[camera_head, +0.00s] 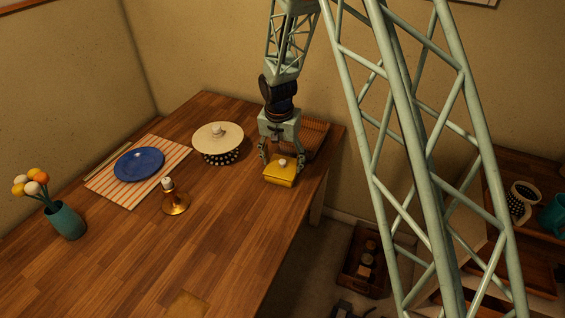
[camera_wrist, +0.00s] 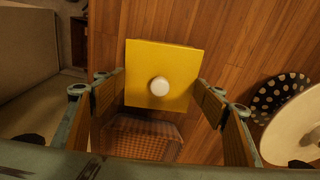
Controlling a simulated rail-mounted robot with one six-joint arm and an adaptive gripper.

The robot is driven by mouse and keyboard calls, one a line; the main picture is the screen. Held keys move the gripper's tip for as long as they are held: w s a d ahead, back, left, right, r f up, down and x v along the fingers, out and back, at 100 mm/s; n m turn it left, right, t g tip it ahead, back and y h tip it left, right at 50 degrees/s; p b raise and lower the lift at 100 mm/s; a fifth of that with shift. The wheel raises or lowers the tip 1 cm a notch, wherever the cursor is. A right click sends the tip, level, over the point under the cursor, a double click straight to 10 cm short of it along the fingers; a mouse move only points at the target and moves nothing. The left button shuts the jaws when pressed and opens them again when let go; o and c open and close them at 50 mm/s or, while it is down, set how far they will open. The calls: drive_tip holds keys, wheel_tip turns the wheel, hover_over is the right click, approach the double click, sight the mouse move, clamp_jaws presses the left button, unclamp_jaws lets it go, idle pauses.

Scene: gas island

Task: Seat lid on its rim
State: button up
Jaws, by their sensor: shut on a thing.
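The yellow square lid (camera_head: 280,170) has a white round knob on top and stands at the right side of the wooden table. It also shows in the wrist view (camera_wrist: 145,88), level, with its top toward the camera. My gripper (camera_head: 272,158) points down over it, and its two fingers (camera_wrist: 160,95) are shut on the lid's opposite sides. The lid hides whatever is under it, so I cannot tell whether it touches a rim or the table.
A brown woven basket (camera_head: 313,134) stands close behind my gripper. A dotted pot (camera_head: 222,158) under a wide cream lid (camera_head: 210,137) is to the left. A brass candlestick (camera_head: 175,203), blue plate (camera_head: 139,164) and teal vase (camera_head: 67,222) stand farther left. The front table is mostly clear.

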drive_tip(key=shift+f, duration=0.15)
idle(0.5)
drive_tip(key=o, duration=0.9)
drive_tip(key=shift+r+p, duration=0.95)
drive_tip(key=shift+r, duration=2.5)
drive_tip(key=shift+r, duration=0.2)
